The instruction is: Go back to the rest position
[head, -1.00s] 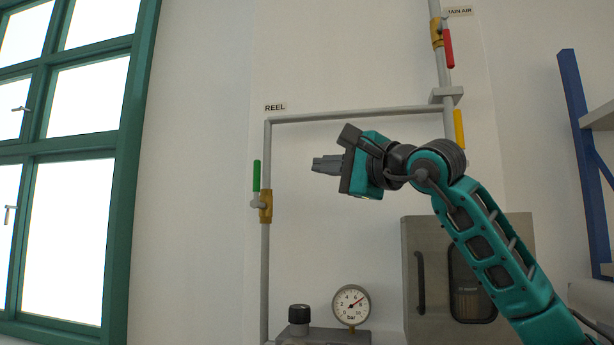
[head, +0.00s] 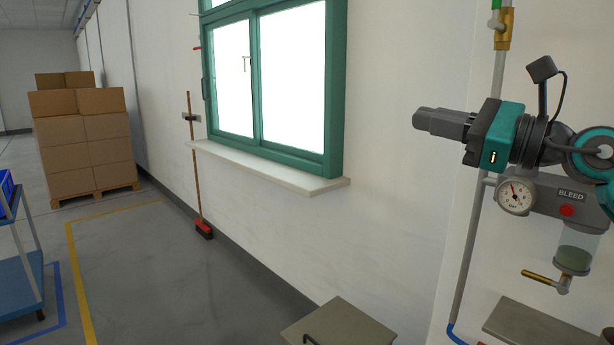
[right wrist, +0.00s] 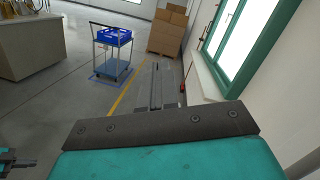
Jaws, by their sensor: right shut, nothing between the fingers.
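My right gripper (head: 428,119) is at the right of the head view, pointing left, in front of the wall. Its fingers are together and hold nothing. In the right wrist view the closed fingers (right wrist: 156,88) point away over the floor, beside the window wall. Behind and below the gripper in the head view are a pressure gauge (head: 515,196), a BLEED panel with a red button (head: 566,210), and a bowl with a brass lever (head: 545,279). My left gripper is not in the head view.
A window (head: 290,85) with a protruding sill (head: 300,176) is on the wall. A grey box (head: 340,330) stands at the bottom. Stacked cartons (head: 85,140) and a blue cart (head: 18,285) stand left. Floor between is clear.

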